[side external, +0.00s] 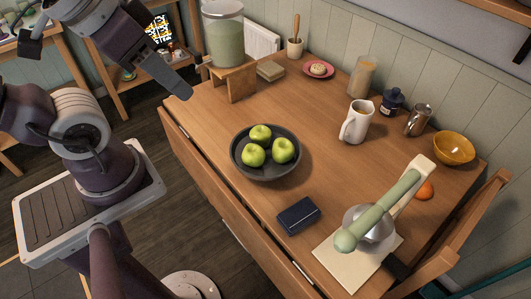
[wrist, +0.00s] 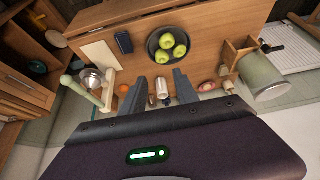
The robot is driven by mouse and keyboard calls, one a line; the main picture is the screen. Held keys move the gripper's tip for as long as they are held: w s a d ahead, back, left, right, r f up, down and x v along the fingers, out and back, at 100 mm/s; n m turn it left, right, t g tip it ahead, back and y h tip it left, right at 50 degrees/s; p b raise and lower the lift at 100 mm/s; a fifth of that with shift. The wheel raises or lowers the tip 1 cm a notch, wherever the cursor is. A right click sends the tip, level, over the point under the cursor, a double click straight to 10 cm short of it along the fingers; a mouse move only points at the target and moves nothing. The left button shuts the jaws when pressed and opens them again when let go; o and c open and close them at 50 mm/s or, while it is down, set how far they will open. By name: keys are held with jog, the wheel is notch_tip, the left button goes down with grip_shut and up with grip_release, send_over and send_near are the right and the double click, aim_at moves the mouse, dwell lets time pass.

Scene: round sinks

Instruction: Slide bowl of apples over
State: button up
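A dark grey bowl (side external: 266,176) with three green apples (side external: 260,135) stands on the wooden table, left of the table's middle in the side external view and close to its front edge. The bowl (wrist: 151,47) and apples (wrist: 180,51) also show in the wrist view, beyond my fingertips. My gripper (wrist: 161,84) is open, with its two dark fingers apart and nothing held between them. In the side external view it is at the upper left, raised and away from the bowl, not touching it.
A dark blue box (side external: 298,215) lies right of the bowl. A stand mixer (side external: 378,212) on a board is farther right. A wooden stand (side external: 236,80) with a green-filled jar is at the back left. A white pitcher (side external: 356,122) stands behind. The table around the bowl is clear.

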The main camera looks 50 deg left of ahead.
aim_at(266, 153)
jog(key=shift+w, duration=0.3)
jog(key=c, duration=0.5)
jog(key=w+m, duration=0.1)
jog(key=w, duration=0.1)
jog(key=w+d+f+m+g, duration=0.1)
jog(key=w+m, duration=0.3)
jog(key=shift+w+d+f+g, duration=0.2)
jog(key=shift+d+f+g, duration=0.05)
jog(key=shift+f+g, duration=0.05)
grip_shut()
jog(key=w+d+f+m+g, duration=0.3)
jog(key=w+d+f+m, duration=0.3)
jog(key=w+f+m, duration=0.4)
jog(key=d+f+m, duration=0.1)
jog(key=f, duration=0.6)
jog(key=w+d+f+m, duration=0.1)
jog(key=f+m, duration=0.1)
jog(key=f, duration=0.5)
jog(key=d+f+m+g, duration=0.1)
jog(key=d+f, duration=0.1)
jog(key=f, duration=0.5)
jog(key=shift+w+f, duration=0.15)
jog(key=shift+w, duration=0.15)
jog(key=a, duration=0.2)
jog(key=shift+w+a, duration=0.25)
jog(key=shift+a, duration=0.75)
